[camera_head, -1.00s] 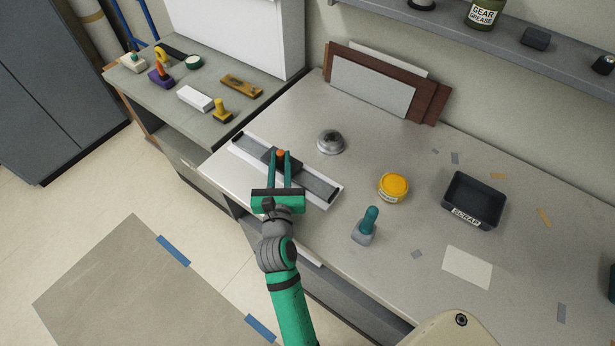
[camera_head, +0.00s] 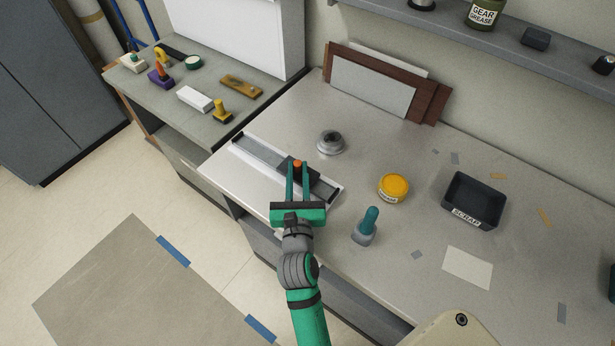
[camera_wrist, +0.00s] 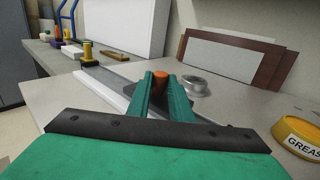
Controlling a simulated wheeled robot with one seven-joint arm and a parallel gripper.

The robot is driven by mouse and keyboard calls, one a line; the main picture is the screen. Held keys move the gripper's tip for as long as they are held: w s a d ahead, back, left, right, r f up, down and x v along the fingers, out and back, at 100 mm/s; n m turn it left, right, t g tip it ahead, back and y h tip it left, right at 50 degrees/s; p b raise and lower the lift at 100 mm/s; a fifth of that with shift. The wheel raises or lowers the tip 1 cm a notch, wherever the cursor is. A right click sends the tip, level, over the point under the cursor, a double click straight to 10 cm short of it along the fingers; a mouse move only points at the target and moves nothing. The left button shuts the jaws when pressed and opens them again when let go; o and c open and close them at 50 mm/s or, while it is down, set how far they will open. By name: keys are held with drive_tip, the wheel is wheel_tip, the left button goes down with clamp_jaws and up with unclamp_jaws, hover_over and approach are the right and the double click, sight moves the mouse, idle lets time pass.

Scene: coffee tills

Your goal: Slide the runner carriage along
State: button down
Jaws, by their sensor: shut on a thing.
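The runner carriage is a dark block (camera_head: 311,172) with an orange knob (camera_head: 297,163) on top. It sits on a grey rail on a white base (camera_head: 262,154), right of the rail's middle and short of its right end stop. My green gripper (camera_head: 298,169) is shut on the orange knob from the front. In the wrist view the orange knob (camera_wrist: 160,80) shows between the two green fingers (camera_wrist: 165,92), and the rail (camera_wrist: 105,77) runs off to the upper left. The fingers hide part of the carriage.
A round metal piece (camera_head: 330,142) stands just behind the rail. A yellow grease tin (camera_head: 393,188) and a teal-handled tool (camera_head: 367,225) stand to the right. A black scrap bin (camera_head: 474,200) is farther right. Flat boards (camera_head: 375,85) lean on the wall.

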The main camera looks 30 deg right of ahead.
drive_tip(key=shift+s+d+f, duration=0.1)
drive_tip(key=shift+s+d, duration=0.2)
drive_tip(key=shift+s, duration=0.45)
drive_tip(key=shift+s+d+f, duration=0.1)
drive_tip(key=shift+s+d, duration=0.15)
drive_tip(key=shift+s, duration=0.45)
drive_tip(key=shift+s+d, duration=0.25)
drive_tip(key=shift+s, duration=0.7)
drive_tip(key=c, duration=1.5)
unclamp_jaws()
drive_tip(key=shift+d+r, duration=0.1)
drive_tip(key=shift+r, duration=0.05)
drive_tip(key=shift+s, duration=0.15)
drive_tip(key=v, duration=0.9)
drive_tip(key=shift+s, duration=0.2)
drive_tip(key=shift+s+a, duration=0.4)
drive_tip(key=shift+a, duration=0.15)
